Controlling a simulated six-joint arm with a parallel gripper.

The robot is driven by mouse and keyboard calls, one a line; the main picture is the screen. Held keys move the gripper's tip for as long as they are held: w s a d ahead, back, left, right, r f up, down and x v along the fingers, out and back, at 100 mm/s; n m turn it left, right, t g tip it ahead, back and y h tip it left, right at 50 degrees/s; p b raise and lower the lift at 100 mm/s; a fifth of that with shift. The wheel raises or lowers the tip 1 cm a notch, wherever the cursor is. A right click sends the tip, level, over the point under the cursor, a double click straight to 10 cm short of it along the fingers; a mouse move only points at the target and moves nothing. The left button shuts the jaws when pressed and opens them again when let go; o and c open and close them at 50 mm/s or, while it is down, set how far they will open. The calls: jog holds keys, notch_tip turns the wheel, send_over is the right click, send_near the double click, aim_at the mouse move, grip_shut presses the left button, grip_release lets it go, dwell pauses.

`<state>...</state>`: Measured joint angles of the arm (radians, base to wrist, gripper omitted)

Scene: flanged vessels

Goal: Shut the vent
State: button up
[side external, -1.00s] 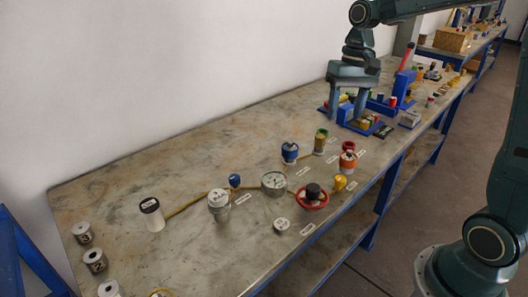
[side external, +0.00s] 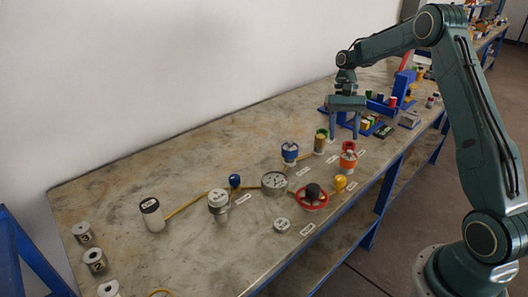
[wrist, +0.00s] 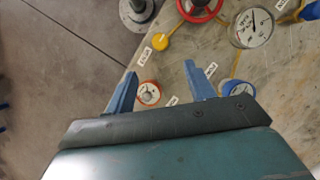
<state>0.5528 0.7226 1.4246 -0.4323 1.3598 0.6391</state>
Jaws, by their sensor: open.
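My gripper (side external: 344,137) is open and empty, pointing down above the bench behind the orange-red fitting. In the wrist view its two blue fingers (wrist: 160,70) are spread apart. The orange-red fitting (side external: 348,160) with a pale top also shows between and below the fingertips in the wrist view (wrist: 149,93). A blue-topped fitting (side external: 290,153), a green-topped one (side external: 320,141), a yellow knob (side external: 340,183), a small blue knob (side external: 234,181) and a red handwheel (side external: 312,198) stand nearby. The labels are too small to read, so I cannot tell which is the vent.
A round gauge (side external: 275,184), a grey flanged vessel (side external: 218,204) and a black-capped white cylinder (side external: 151,214) stand along a yellow line. A blue rack (side external: 404,82) stands behind my gripper.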

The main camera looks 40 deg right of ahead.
aim_at(340, 177)
jog(key=shift+f, duration=0.1)
jog(key=x, duration=1.3)
jog(key=shift+s+a+f, duration=0.15)
jog(key=shift+f, duration=0.1)
jog(key=c, duration=1)
